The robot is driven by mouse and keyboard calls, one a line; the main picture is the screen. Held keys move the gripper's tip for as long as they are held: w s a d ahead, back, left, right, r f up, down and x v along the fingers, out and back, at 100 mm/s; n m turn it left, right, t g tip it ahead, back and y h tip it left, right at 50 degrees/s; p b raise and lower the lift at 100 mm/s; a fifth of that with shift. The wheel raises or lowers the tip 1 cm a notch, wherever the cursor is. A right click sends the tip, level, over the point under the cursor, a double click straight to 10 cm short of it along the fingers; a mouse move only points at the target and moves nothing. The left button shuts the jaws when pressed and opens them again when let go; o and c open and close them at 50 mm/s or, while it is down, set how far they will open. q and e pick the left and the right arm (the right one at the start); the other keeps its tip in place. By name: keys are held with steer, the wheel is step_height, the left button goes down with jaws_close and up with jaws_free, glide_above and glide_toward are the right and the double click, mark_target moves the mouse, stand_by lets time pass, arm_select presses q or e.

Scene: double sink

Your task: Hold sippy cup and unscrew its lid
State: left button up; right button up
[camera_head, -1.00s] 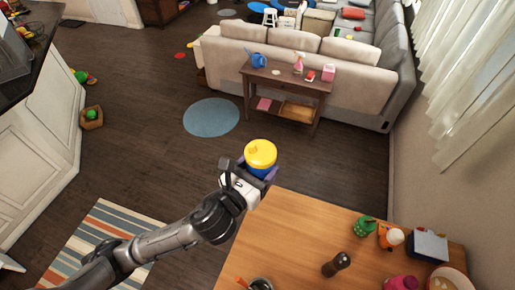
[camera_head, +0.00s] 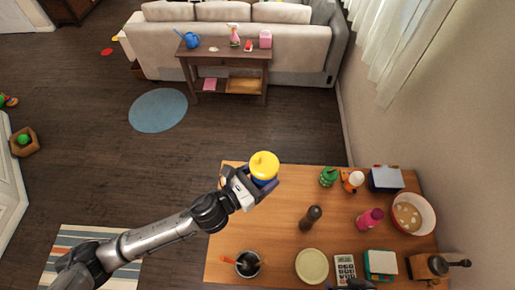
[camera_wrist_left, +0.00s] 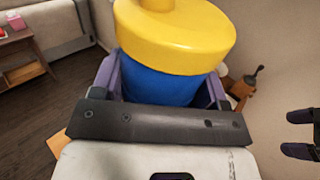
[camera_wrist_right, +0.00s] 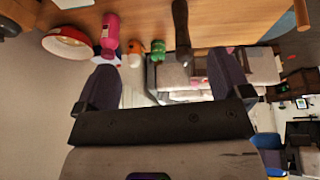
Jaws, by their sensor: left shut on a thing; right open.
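The sippy cup has a blue body (camera_wrist_left: 155,85) and a yellow lid (camera_wrist_left: 180,38) with a spout. My left gripper (camera_head: 262,186) is shut around the blue body, below the lid. In the head view the lid (camera_head: 264,164) is on the cup, above the far left part of the table. My right gripper (camera_wrist_right: 165,85) is open, with nothing between its fingers in the right wrist view. Its dark fingers also show at the right edge of the left wrist view, apart from the cup. In the head view only a dark piece shows at the bottom edge.
The wooden table (camera_head: 275,225) carries a pepper mill (camera_head: 311,216), a pink bottle (camera_head: 369,219), a bowl (camera_head: 412,213), a plate (camera_head: 312,266), a calculator (camera_head: 345,267) and a dark pot (camera_head: 248,264). Open floor lies beyond the table, with a console table (camera_head: 225,62) further back.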

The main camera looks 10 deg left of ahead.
steer(key=w+a+r+n+t+y, duration=0.15)
steer(key=w+r+t, duration=0.25)
steer(key=w+r, duration=0.7)
steer(key=w+a+r+t, duration=0.35)
steer(key=w+r, duration=0.55)
steer(key=r, duration=0.3)
steer(key=w+a+r+n+t+y, duration=0.1)
steer(key=w+a+r+n+y, duration=0.25)
steer(key=a+r, duration=0.65)
steer(key=w+a+r+n+t+y, duration=0.15)
steer(key=a+r+n, duration=0.5)
steer(key=r, duration=0.65)
steer(key=m+g+h, duration=0.6)
steer(key=m+g, duration=0.2)
steer(key=g, duration=0.6)
glide_above(261, 161)
steer(key=f, duration=1.8)
steer(key=shift+w+a+f, duration=0.3)
steer(key=shift+w+a, duration=0.1)
steer(key=shift+s+d+m, duration=0.1)
steer(key=shift+s+m, duration=0.25)
steer(key=shift+m, duration=0.2)
steer(key=shift+s+d+m+g+h, duration=0.15)
steer(key=shift+m+g+h, duration=0.15)
steer(key=shift+m+h, duration=0.1)
steer(key=shift+d+f+m, duration=0.1)
steer(key=shift+m, duration=0.8)
steer(key=shift+f, duration=3.95)
